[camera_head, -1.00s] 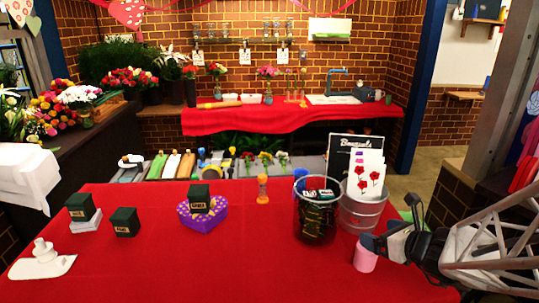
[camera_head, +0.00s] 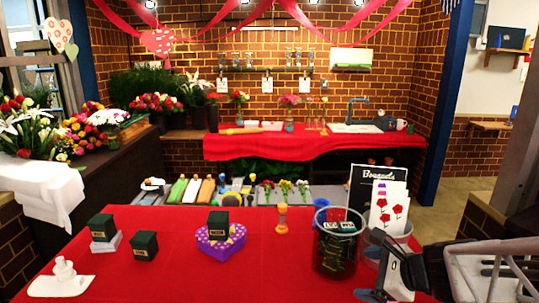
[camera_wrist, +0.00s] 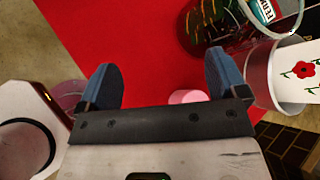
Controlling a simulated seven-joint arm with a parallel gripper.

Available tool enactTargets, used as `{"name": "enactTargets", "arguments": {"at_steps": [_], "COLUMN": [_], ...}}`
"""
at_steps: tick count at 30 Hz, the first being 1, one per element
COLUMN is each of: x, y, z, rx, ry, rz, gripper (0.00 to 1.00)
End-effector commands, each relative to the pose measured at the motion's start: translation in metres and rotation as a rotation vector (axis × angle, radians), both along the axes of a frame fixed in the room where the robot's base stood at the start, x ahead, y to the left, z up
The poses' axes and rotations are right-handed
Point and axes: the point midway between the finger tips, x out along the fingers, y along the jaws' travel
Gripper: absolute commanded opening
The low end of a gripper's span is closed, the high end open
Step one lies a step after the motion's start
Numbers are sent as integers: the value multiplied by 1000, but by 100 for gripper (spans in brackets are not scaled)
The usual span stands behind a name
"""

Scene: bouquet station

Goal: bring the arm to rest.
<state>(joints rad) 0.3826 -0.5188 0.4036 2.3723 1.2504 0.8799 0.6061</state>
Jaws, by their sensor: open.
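My gripper (camera_head: 382,271) is at the right front of the red-covered table (camera_head: 190,275), below the metal bucket in the head view. A pink cup (camera_wrist: 188,97) shows just inside the right finger in the wrist view, partly covered by the gripper's dark bar. I cannot tell whether the gripper touches the cup. The cup is hidden in the head view.
A dark glass container (camera_head: 335,262) and a metal bucket (camera_head: 370,258) holding flower cards (camera_head: 388,205) stand close to my gripper. A purple heart box (camera_head: 218,250), dark boxes (camera_head: 143,246) and a white stand (camera_head: 62,282) are farther left. The table's front middle is bare.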

Motion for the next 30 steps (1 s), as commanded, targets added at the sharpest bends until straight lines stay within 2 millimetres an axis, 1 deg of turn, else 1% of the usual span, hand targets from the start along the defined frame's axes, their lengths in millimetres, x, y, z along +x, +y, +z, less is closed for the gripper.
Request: {"name": "enactTargets", "arguments": {"at_steps": [1, 6, 12, 17, 21, 25, 30], "x": [-8, -35, -67, -91, -109, -123, -134], "y": [10, 33, 47, 51, 49, 44, 36], "z": [3, 6, 11, 16, 22, 29, 38], "rx": [-61, -276, -523, -719, -888, -1039, -1186], "ry": [-13, -55, -110, -155, -191, -219, -239], "rz": [77, 337, 641, 884, 1093, 1276, 1454], "gripper": [91, 91, 91, 91, 91, 91, 91]}}
